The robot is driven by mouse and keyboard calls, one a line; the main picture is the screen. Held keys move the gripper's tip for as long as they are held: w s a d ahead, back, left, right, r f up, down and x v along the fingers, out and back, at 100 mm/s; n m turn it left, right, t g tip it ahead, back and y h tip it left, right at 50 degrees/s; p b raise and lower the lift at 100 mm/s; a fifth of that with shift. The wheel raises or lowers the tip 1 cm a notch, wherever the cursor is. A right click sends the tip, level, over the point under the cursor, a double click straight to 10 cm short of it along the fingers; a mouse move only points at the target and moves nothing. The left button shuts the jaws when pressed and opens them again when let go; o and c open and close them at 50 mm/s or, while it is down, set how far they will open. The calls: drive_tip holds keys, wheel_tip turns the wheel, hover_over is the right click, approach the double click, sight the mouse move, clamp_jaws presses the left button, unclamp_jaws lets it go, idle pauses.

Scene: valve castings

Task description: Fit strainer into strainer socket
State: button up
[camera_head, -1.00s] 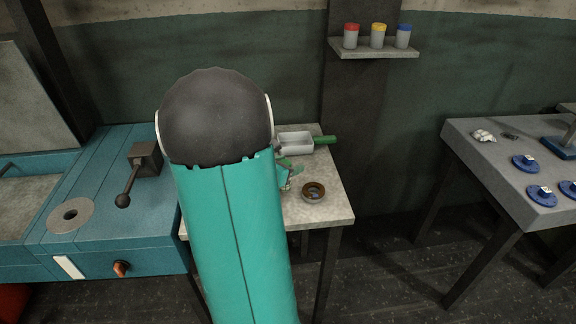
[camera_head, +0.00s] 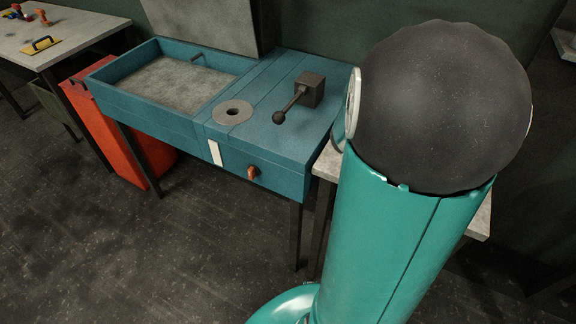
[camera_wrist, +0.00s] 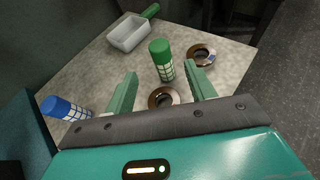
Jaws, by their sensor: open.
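In the wrist view a strainer with a green top and a pale grid body (camera_wrist: 161,60) stands on a pale table just beyond a brown ring-shaped socket (camera_wrist: 163,97). A second brown ring (camera_wrist: 201,55) lies to its right, with something bluish inside. A blue-topped strainer with a similar grid (camera_wrist: 65,108) is at the left. My gripper (camera_wrist: 161,70) is open, its two green fingers apart on either side of the near ring. The green strainer shows between the fingertips and is not gripped. The near ring is partly hidden by my gripper's body.
A grey scoop with a green handle (camera_wrist: 128,33) lies at the table's back. In the head view a blue bench (camera_head: 265,140) with a lever (camera_head: 296,98) and a round holed plate (camera_head: 232,113) stands left of my arm.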

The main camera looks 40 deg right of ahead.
drive_tip(key=w+a+r+m+t+y, duration=0.2)
drive_tip(key=a+m, duration=0.3)
drive_tip(key=a, duration=0.6)
drive_tip(key=w+a+r+m+t+y, duration=0.1)
drive_tip(key=w+a+m+t+y, duration=0.2)
drive_tip(key=a, duration=0.8)
drive_tip(key=shift+w+a+r+m+y, duration=0.25)
drive_tip(key=shift+w+r+m+y, duration=0.1)
drive_tip(key=shift+w+m+y, duration=0.45)
drive_tip(key=shift+o, duration=0.5)
drive_tip(key=a+r+m+t+y, duration=0.2)
drive_tip(key=a+y, duration=0.1)
drive_tip(key=a, duration=0.6)
drive_tip(key=a+r+m+t+y, duration=0.2)
drive_tip(key=a+y, duration=0.1)
drive_tip(key=a, duration=0.6)
drive_tip(key=shift+w+m+t, duration=0.15)
drive_tip(key=shift+m+t, duration=0.15)
drive_tip(key=shift+t, duration=0.1)
drive_tip(key=shift+a+r, duration=0.1)
drive_tip(key=shift+a, duration=0.15)
